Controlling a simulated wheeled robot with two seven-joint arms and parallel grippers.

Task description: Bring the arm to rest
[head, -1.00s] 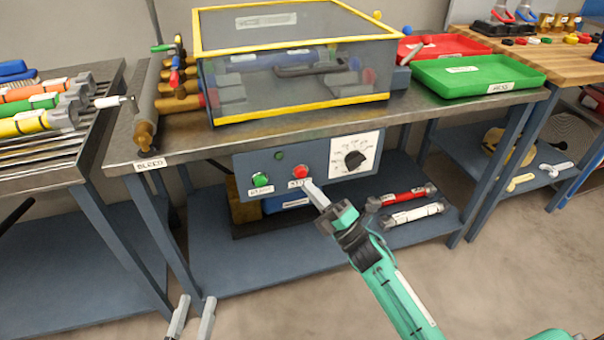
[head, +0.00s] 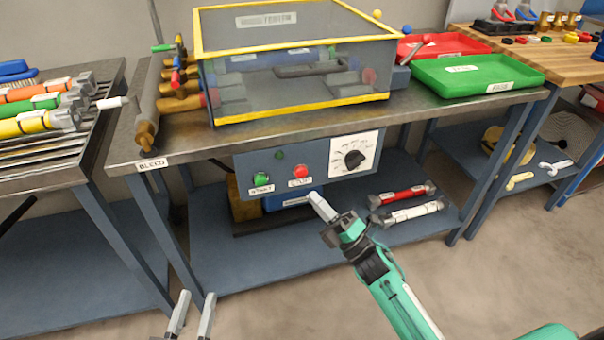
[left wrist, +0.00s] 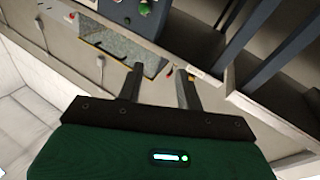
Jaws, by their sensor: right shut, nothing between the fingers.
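My right gripper (head: 322,208) is shut and empty. In the head view it is in front of the bench, just below the control panel (head: 330,158), and apart from it. The panel has a green button (head: 262,179), a red button (head: 300,171) and a dial (head: 354,159). My left gripper (head: 192,300) shows at the bottom left of the head view, its two fingers apart with nothing between them. In the left wrist view the same fingers (left wrist: 158,85) stand apart and empty over the floor area.
A bench (head: 125,150) carries a clear box with yellow edges (head: 300,20), a red tray (head: 470,43) and a green tray (head: 525,82). Red and white cylinders (head: 405,195) lie on the lower shelf (head: 240,265). A rack with coloured cylinders (head: 45,175) stands at left. Floor at right is clear.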

